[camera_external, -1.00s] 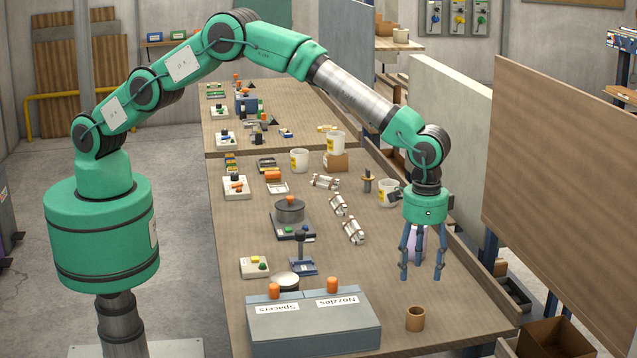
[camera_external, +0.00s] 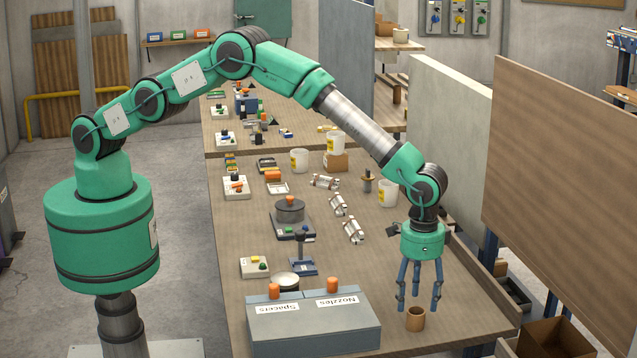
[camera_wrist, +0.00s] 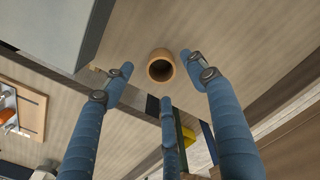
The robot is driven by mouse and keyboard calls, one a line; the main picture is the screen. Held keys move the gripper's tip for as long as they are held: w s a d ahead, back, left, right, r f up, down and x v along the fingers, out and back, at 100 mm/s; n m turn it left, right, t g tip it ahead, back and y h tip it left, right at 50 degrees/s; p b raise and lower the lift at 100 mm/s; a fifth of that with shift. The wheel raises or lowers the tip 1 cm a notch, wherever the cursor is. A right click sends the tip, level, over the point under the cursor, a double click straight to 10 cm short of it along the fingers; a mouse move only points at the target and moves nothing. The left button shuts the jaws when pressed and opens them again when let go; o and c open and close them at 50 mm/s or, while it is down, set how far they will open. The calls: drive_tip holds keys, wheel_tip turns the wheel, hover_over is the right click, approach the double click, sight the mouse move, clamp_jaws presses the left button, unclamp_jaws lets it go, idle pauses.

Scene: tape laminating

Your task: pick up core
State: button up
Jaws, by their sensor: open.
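The core (camera_external: 415,319) is a short tan cardboard-like tube standing upright on the near end of the wooden table (camera_external: 450,290). In the wrist view the core (camera_wrist: 161,66) shows from above with its dark hollow centre, just beyond the fingertips. My gripper (camera_external: 419,305) has three blue fingers, spread open and empty, pointing down. Its fingertips are just above and around the core's top in the external view; I cannot tell whether any finger touches it. In the wrist view my gripper (camera_wrist: 163,82) shows its fingers apart with nothing between them.
A grey box (camera_external: 315,325) labelled Spacers and Nozzles stands left of the core. A raised rim (camera_external: 480,260) runs along the table's right edge. Table around the core is clear.

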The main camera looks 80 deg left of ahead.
sight(415, 314)
drive_tip(key=shift+f, duration=0.1)
drive_tip(key=shift+f, duration=2.45)
drive_tip(key=c, duration=0.9)
